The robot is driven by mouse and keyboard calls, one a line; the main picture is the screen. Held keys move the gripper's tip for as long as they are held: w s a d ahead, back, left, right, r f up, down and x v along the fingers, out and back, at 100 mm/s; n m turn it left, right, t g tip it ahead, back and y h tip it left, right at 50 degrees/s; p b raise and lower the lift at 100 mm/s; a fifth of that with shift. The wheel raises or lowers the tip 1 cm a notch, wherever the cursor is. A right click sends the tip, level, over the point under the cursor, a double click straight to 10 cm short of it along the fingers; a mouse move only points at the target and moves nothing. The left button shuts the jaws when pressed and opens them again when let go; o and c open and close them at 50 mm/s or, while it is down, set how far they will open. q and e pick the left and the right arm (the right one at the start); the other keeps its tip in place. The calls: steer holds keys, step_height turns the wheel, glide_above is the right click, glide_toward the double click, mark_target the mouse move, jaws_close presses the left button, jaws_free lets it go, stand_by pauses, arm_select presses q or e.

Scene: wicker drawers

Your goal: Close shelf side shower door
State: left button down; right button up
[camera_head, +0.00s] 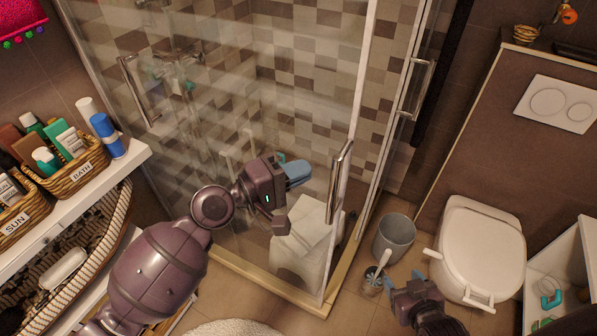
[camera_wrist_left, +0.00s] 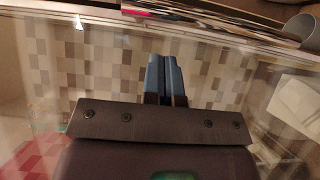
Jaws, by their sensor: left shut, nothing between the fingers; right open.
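The glass shower enclosure stands in the middle of the head view, with checkered tiles showing through it. Its shelf-side glass (camera_head: 235,100) faces the wicker-basket shelf. A metal bar handle (camera_head: 340,182) is at this glass's right edge, beside a pale upright frame. Another bar handle (camera_head: 138,90) shows at the far left. My left gripper (camera_head: 297,173) is shut and empty, left of the right-edge handle and apart from it. Its blue fingers also show in the left wrist view (camera_wrist_left: 164,78). Whether they touch the glass, I cannot tell. My right gripper (camera_head: 404,278) is open and empty near the toilet brush.
A white shelf (camera_head: 130,157) with wicker baskets (camera_head: 78,172) and bottles is at left. A grey bin (camera_head: 394,238), a toilet brush (camera_head: 376,275) and a toilet (camera_head: 482,245) stand at right. A handled toilet-side glass panel (camera_head: 400,120) is behind. Some tiled floor is clear.

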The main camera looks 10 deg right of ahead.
arm_select(q)
steer(key=b+v, duration=0.2)
steer(key=v, duration=0.8)
steer(key=w+a+f+m+t+y, duration=0.3)
steer(key=a+f+m+t+y, duration=0.1)
steer(key=a+f+y, duration=0.15)
steer(key=w+a+f+m+t+y, duration=0.3)
steer(key=a+f+t+y, duration=0.1)
steer(key=a, duration=0.3)
steer(key=s+a+f+n+g+y, duration=0.1)
steer(key=s+a+f+y, duration=0.2)
steer(key=s+a+f, duration=0.3)
steer(key=s+a+f+n+g+y, duration=0.1)
steer(key=s+a+f+y, duration=0.3)
steer(key=s+f, duration=0.7)
steer(key=shift+s+a+f+g, duration=0.2)
steer(key=shift+s+a+g, duration=0.25)
steer(key=shift+a, duration=0.7)
arm_select(e)
steer(key=f, duration=0.2)
steer(key=shift+s+a+f, duration=0.1)
steer(key=shift+a+f, duration=0.1)
steer(key=shift+f, duration=0.15)
arm_select(q)
steer(key=shift+y, duration=0.25)
